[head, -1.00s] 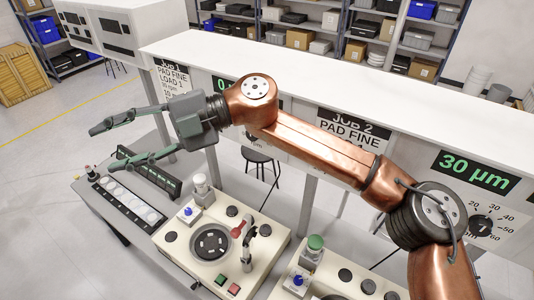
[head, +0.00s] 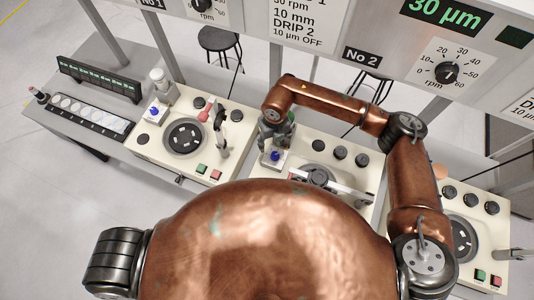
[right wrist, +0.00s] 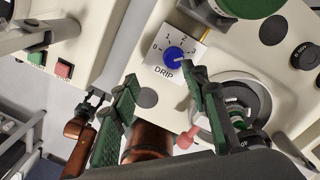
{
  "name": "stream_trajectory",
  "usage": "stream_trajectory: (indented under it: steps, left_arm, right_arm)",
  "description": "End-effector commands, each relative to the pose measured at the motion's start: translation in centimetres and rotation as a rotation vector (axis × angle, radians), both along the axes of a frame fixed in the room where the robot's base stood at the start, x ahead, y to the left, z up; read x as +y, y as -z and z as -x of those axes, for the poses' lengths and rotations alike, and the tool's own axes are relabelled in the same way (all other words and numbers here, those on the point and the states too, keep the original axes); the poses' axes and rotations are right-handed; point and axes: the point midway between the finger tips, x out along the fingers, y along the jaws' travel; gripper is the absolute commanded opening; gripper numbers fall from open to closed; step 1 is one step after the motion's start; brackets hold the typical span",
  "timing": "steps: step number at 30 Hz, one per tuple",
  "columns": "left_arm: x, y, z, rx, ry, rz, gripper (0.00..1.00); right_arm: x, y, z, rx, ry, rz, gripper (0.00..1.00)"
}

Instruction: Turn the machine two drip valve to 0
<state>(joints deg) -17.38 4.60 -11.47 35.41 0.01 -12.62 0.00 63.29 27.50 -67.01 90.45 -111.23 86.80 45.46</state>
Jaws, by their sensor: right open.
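The machine two drip valve (head: 274,156) is a blue knob on the left of the middle machine. In the right wrist view the blue drip knob (right wrist: 174,61) sits on a white plate labelled DRIP, with a scale starting at 0 on the left. Its white pointer is turned to the right, away from 0. My right gripper (head: 272,134) is above and just behind the valve. In the right wrist view its green fingers (right wrist: 163,88) are spread, with the knob visible beyond them, apart from both. A small dark claw at lower left there may be my left gripper; its jaws are unclear.
A large green cap (right wrist: 248,5) is close behind the knob. Machine one (head: 150,140) stands to the left, with a gap between. The sign panel (head: 370,55) rises behind.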

Motion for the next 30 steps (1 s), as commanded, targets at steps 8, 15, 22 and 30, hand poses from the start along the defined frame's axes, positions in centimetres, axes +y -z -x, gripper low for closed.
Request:
stream_trajectory:
  steps: [8,15,22,30]
  left_arm:
    - [0.0,-0.6,0.0,0.001,0.0,0.0,0.4]
    - [-0.1,-1.8,-0.8,-0.01,0.002,0.001,0.4]
    - [-0.1,-2.1,-1.0,-0.012,0.002,0.0,0.4]
    - [0.0,-2.1,-0.6,-0.008,0.001,0.001,0.4]
  right_arm:
    - [-2.7,3.6,-0.3,0.011,-0.012,0.057,0.41]
    - [-2.5,7.2,-0.3,0.011,-0.013,0.055,0.41]
    - [-2.5,9.1,-0.3,0.009,-0.014,0.054,0.41]
    - [-2.5,9.3,-0.4,0.008,-0.015,0.053,0.41]
